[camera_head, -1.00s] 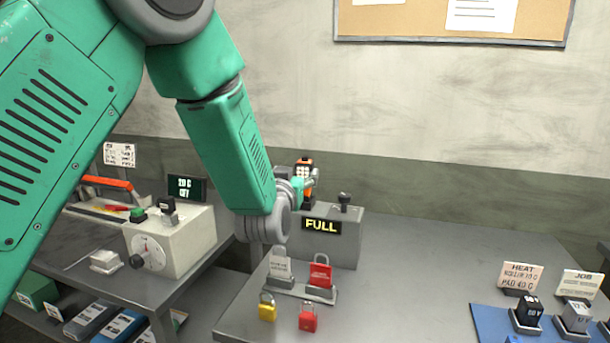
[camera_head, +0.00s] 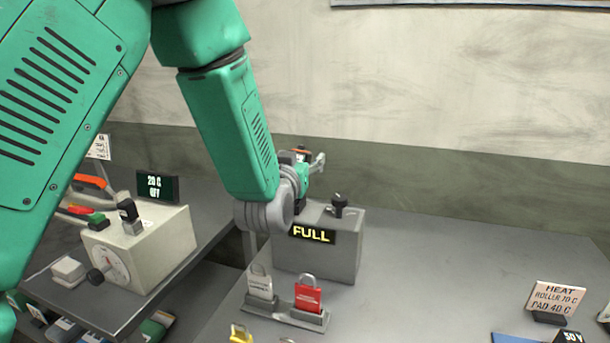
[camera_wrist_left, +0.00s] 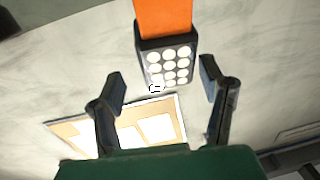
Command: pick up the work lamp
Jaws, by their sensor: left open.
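The work lamp (camera_wrist_left: 166,62) shows in the left wrist view, with an orange body and a dark head holding a grid of bright round LEDs. In the head view only a small orange and dark part of the lamp (camera_head: 301,151) shows behind my left wrist; the rest is hidden. My left gripper (camera_head: 319,161) is open near the lamp, above and behind the grey box. In the left wrist view my left gripper (camera_wrist_left: 162,78) has one finger on each side of the lamp head, with gaps visible. My right gripper is not in view.
A grey box (camera_head: 318,258) with a "FULL" display stands below my left wrist. A padlock holder (camera_head: 282,310) with a red and a grey padlock is in front. A beige dial box (camera_head: 150,245) stands at left. The table's middle right is clear.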

